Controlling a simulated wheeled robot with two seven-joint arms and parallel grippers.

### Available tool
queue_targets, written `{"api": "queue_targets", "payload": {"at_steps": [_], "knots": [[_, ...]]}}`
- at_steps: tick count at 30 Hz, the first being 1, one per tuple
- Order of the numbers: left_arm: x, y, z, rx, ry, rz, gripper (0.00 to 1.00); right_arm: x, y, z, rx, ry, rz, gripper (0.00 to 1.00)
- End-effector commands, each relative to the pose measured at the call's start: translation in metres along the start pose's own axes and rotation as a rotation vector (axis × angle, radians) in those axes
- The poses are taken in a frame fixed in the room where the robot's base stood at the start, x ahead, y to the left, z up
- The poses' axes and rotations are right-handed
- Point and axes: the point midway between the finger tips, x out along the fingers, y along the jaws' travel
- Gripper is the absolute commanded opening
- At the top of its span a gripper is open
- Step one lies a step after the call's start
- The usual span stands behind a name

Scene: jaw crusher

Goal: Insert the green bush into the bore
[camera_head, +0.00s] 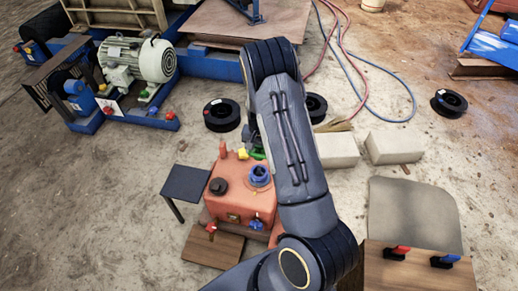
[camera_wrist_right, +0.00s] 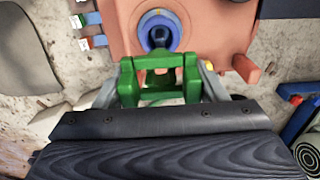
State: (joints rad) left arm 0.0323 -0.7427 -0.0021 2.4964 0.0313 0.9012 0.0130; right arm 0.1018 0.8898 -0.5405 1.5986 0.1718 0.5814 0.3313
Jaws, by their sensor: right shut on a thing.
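The orange housing (camera_head: 236,193) carries a blue ring (camera_head: 259,176) around a dark bore on its top. The ring and bore also show at the top of the wrist view (camera_wrist_right: 159,32). My right gripper (camera_wrist_right: 159,80) is shut on the green bush (camera_wrist_right: 159,62), held just below the blue ring in that picture. The bush looks apart from the bore; the height gap is hard to judge. In the head view a bit of green (camera_head: 258,154) shows beside the arm, behind the ring; my right arm hides most of the gripper. My left gripper is out of view.
A dark knob (camera_head: 218,186) and yellow piece (camera_head: 243,153) are on the housing. A small dark table (camera_head: 186,182) stands left. Pale blocks (camera_head: 394,146) and black rings (camera_head: 222,114) lie behind. A wooden surface (camera_head: 420,270) with red and blue clips is at front right.

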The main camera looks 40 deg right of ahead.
Motion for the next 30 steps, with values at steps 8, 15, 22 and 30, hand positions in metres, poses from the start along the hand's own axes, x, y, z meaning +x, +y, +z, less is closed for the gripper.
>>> {"api": "queue_targets", "payload": {"at_steps": [8,15,22,30], "knots": [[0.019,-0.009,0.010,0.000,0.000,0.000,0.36,0.029,0.000,0.000,0.000,0.001,0.000,0.35],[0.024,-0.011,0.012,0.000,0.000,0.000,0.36,0.035,-0.003,0.001,-0.010,0.001,-0.002,0.35],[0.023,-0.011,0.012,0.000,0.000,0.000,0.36,0.008,-0.028,0.013,-0.116,-0.003,-0.014,0.35],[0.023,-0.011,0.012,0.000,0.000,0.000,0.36,-0.058,-0.078,0.057,-0.398,-0.012,-0.027,0.35]]}}
